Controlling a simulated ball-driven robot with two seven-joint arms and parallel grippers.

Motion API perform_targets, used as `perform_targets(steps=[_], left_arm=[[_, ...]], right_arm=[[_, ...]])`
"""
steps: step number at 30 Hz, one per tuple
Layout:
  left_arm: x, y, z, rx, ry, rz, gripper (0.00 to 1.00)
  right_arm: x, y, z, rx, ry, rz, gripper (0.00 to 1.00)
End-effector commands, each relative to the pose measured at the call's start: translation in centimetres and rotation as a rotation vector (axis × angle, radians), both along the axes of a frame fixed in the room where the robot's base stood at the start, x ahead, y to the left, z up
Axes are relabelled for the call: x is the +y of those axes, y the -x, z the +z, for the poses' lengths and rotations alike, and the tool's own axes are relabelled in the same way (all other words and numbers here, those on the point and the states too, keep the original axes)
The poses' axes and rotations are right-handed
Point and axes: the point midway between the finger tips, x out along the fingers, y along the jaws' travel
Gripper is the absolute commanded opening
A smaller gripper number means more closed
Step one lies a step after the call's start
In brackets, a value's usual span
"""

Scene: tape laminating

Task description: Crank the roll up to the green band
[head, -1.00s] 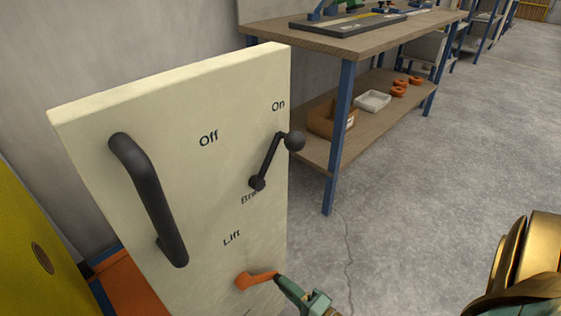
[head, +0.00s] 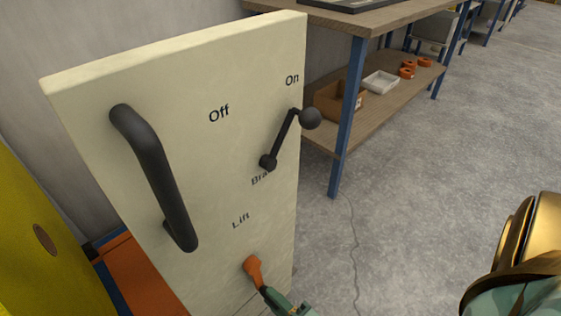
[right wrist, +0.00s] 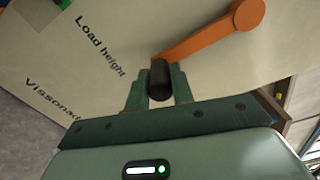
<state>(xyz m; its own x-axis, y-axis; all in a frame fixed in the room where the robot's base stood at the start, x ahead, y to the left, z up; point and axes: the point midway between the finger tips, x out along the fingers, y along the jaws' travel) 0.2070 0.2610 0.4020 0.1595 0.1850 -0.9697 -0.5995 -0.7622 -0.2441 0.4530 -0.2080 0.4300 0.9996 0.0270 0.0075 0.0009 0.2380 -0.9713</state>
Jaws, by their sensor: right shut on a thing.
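The orange crank (head: 253,269) sits low on the cream panel (head: 90,110), below the word "Lift". Its arm points down and slightly right in the head view. In the right wrist view the orange crank arm (right wrist: 212,34) runs from its round hub at the upper right to a black knob (right wrist: 160,79). My right gripper (right wrist: 159,88) is shut on this knob, one finger on each side; it also shows at the bottom of the head view (head: 268,291). "Load height" is printed beside it. My left gripper is out of view.
A black brake lever (head: 284,138) with a ball end points toward "On". A thick black handle (head: 155,175) stands out at the panel's left. A yellow surface (head: 40,270) is at far left.

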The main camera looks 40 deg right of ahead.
Motion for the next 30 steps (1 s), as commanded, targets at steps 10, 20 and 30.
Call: perform_targets(steps=[10, 20, 30], left_arm=[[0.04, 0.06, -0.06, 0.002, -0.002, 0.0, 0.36], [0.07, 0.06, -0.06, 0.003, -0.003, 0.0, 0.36], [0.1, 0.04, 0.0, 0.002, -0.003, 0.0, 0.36]], right_arm=[[1.15, 0.45, -0.47, 0.014, 0.004, 0.017, 0.0], [1.09, 0.38, -0.38, 0.012, 0.002, 0.015, 0.45], [0.82, 0.19, -0.15, 0.005, 0.001, 0.009, 0.45]])
